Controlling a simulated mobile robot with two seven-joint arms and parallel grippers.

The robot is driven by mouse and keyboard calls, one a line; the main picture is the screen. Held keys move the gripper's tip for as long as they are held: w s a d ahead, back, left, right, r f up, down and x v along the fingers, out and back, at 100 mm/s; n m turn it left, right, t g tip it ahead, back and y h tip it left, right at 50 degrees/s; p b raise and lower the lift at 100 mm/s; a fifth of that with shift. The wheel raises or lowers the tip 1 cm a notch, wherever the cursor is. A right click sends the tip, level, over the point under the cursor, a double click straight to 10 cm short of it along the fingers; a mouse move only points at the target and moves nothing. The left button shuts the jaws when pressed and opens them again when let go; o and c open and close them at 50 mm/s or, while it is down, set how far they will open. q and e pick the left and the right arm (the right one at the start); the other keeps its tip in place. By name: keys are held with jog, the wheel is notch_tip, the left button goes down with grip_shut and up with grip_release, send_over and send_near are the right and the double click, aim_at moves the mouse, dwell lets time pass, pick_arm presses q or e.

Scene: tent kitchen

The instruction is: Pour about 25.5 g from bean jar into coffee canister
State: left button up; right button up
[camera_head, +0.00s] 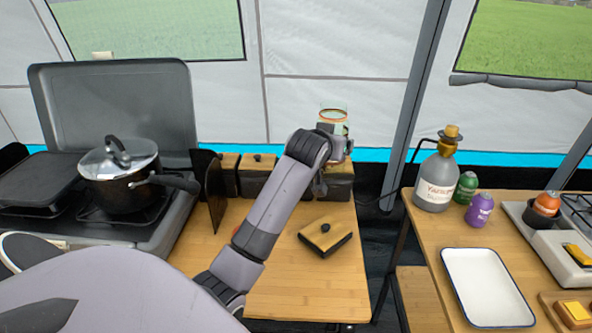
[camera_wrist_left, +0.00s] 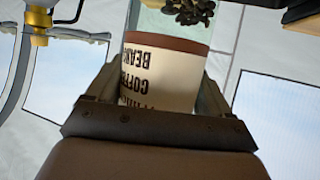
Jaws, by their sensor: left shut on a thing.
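My left gripper (camera_head: 334,143) is shut on the bean jar (camera_head: 333,125) and holds it above the back right corner of the wooden table. In the left wrist view the jar (camera_wrist_left: 165,75) has a cream label reading "COFFEE BEANS" upside down and a brown band. A cluster of dark beans (camera_wrist_left: 190,11) shows beyond the band; I cannot tell whether it is inside or outside the jar. The jar's tilt is unclear. A dark box, apparently the coffee canister (camera_head: 339,186), stands below the gripper, partly hidden. A wooden lid (camera_head: 325,236) lies on the table.
Dark boxes with wooden lids (camera_head: 258,164) stand left of the canister. A pot (camera_head: 120,178) sits on the stove at left. Across a gap, the right table holds a grey bottle (camera_head: 436,182), small coloured bottles (camera_head: 480,209) and a white tray (camera_head: 486,288).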

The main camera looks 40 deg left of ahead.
pick_arm(q)
jog(key=shift+w+a+r, duration=0.15)
jog(key=shift+w+a, duration=0.15)
jog(key=shift+w, duration=0.05)
jog(key=shift+s+r, duration=0.1)
